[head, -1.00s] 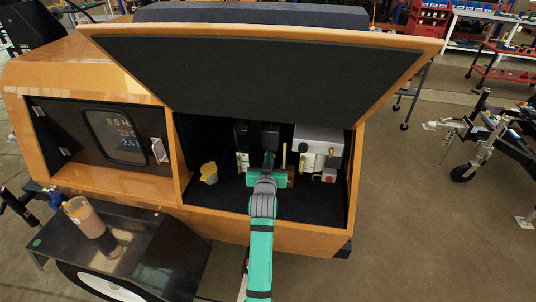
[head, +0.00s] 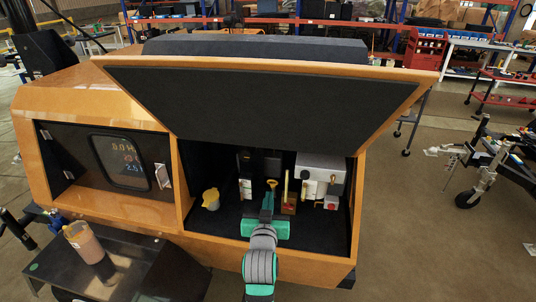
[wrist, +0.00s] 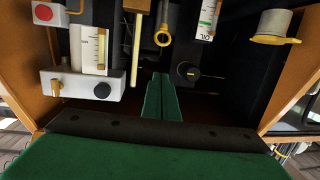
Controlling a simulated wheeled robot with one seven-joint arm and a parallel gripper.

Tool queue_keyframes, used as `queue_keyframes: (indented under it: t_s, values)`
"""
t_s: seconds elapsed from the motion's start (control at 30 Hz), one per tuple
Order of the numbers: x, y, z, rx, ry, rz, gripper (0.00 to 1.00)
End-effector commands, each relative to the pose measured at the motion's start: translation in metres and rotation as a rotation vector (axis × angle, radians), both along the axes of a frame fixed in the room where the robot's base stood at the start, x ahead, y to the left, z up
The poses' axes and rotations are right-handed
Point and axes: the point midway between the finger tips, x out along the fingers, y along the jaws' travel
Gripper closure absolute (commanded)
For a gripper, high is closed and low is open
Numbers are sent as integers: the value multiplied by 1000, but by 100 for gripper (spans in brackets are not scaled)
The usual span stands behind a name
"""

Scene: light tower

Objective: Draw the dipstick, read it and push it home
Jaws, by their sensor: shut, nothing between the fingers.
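The dipstick shows as a yellow ring handle (head: 271,184) on a thin dark stem inside the open engine bay. In the wrist view the ring (wrist: 163,38) is just beyond my fingertips and apart from them. The dipstick's lower part is hidden. An oil gauge (wrist: 208,18) with a scale stands beside the ring in the wrist view. I cannot read any mark on the dipstick.
A brass upright bar (head: 286,186) stands close beside the ring. A yellow-capped filler (head: 211,199) is at the bay's left, and a white box (head: 321,172) at its right. The raised lid (head: 260,105) overhangs the bay. A display (head: 122,160) is behind the left opening.

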Motion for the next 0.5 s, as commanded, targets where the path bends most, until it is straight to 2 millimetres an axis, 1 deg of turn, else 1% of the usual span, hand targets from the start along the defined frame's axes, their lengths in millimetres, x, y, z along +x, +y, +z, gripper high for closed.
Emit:
queue_keyframes:
  t_s: [0.07,0.13,0.17,0.23,0.37,0.5]
  values:
    - [-2,0,-3,-2,1,1,100]
    - [-7,-1,-10,-5,3,3,100]
    - [-11,-1,-15,-8,5,4,100]
    - [-23,-3,-31,-17,10,9,100]
    - [-56,-6,-67,-39,19,20,100]
    - [-98,-8,-102,-57,25,37,100]
